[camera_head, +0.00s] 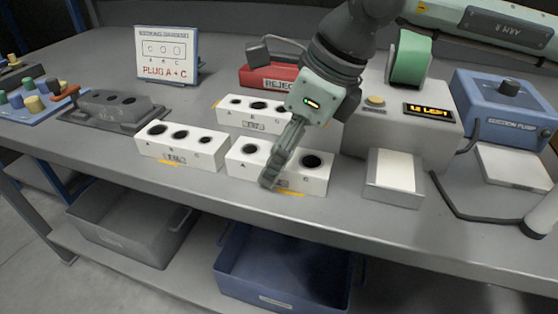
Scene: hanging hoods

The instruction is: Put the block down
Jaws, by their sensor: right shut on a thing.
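A white block (312,179) with dark round holes in its top is at the front middle of the bench. My right gripper (271,178) reaches down from the upper right and is shut on this block across its middle. The fingers hide the block's middle hole and part of its front face. The block is at or very near the bench top; I cannot tell whether it touches. My left gripper is not in view.
Similar white blocks stand left (181,147) and behind (239,112). A red reject bin (268,76), a sign reading "PLUG A + C" (165,55) and a grey fixture (112,108) are farther back. A grey box with display (403,124) stands right. The bench's front edge is close.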

